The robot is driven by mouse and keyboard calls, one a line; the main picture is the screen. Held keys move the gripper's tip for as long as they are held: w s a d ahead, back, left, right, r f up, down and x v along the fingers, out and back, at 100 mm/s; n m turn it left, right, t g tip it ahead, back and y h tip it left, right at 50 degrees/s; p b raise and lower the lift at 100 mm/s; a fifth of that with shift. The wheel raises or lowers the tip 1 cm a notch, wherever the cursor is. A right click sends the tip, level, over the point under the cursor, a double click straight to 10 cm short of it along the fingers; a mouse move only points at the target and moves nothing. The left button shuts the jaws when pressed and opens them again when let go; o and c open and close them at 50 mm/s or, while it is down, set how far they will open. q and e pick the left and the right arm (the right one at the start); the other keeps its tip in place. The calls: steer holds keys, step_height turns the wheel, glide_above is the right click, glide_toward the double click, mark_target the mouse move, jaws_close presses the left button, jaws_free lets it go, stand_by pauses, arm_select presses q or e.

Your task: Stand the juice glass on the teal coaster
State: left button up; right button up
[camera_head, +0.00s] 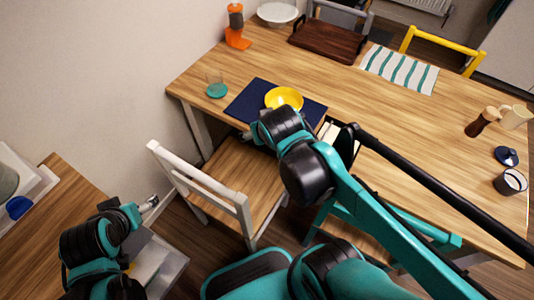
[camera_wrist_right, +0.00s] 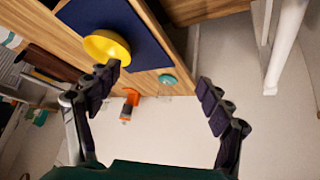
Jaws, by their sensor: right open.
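The teal coaster (camera_head: 217,91) lies near the far left corner of the long wooden table. The clear juice glass (camera_head: 214,78) is faint and appears to stand upright on it. In the right wrist view the coaster (camera_wrist_right: 167,79) shows at the table edge, with the glass (camera_wrist_right: 165,89) at it. My right gripper (camera_wrist_right: 158,102) is open and empty, its fingers spread wide; the coaster and glass appear between them, farther off. In the head view its fingers are mostly hidden by my wrist. My left gripper (camera_head: 149,204) is low at the left, away from the table; its jaws are unclear.
A yellow bowl (camera_head: 284,98) sits on a dark blue mat (camera_head: 245,104) right of the coaster. An orange-based grinder (camera_head: 237,30) stands behind. A white-backed chair (camera_head: 205,183) is at the table's near side. A dark tray (camera_head: 328,41) and striped cloth (camera_head: 400,69) lie farther back.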

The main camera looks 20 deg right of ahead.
steer(key=s+a+f+n+y, duration=0.1)
steer(key=s+f, duration=0.1)
steer(key=s, duration=0.4)
steer(key=shift+a+f, duration=0.25)
steer(key=shift+a, duration=0.15)
